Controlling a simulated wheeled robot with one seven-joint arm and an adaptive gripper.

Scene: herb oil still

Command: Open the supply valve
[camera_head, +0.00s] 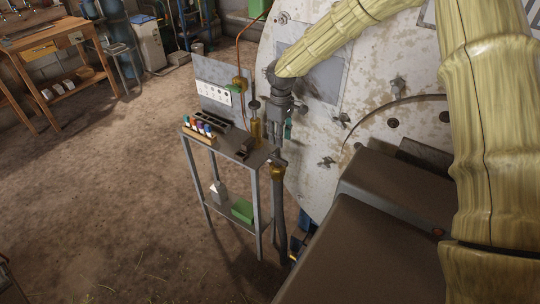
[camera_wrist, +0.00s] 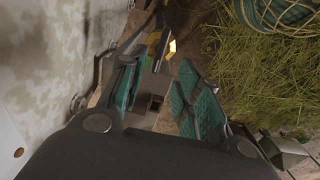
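My gripper (camera_head: 283,130) points down beside the mottled white tank, above the right end of a small metal stand. In the wrist view its two fingers with teal pads are apart, with a gap between them (camera_wrist: 160,82). A dark fitting with a brass collar (camera_head: 278,172) tops an upright grey pipe just below the gripper. It may be the supply valve; I cannot tell for sure, nor whether it is open. A grey block with a dark square recess (camera_wrist: 155,102) shows between the fingers. No grasp or contact is visible.
The metal stand (camera_head: 231,147) holds a row of small coloured-cap bottles (camera_head: 202,127) and a grey panel behind. The tank (camera_head: 385,85) stands close at right, with protruding clamps. Straw (camera_wrist: 250,75) shows at right in the wrist view. Floor at left is clear.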

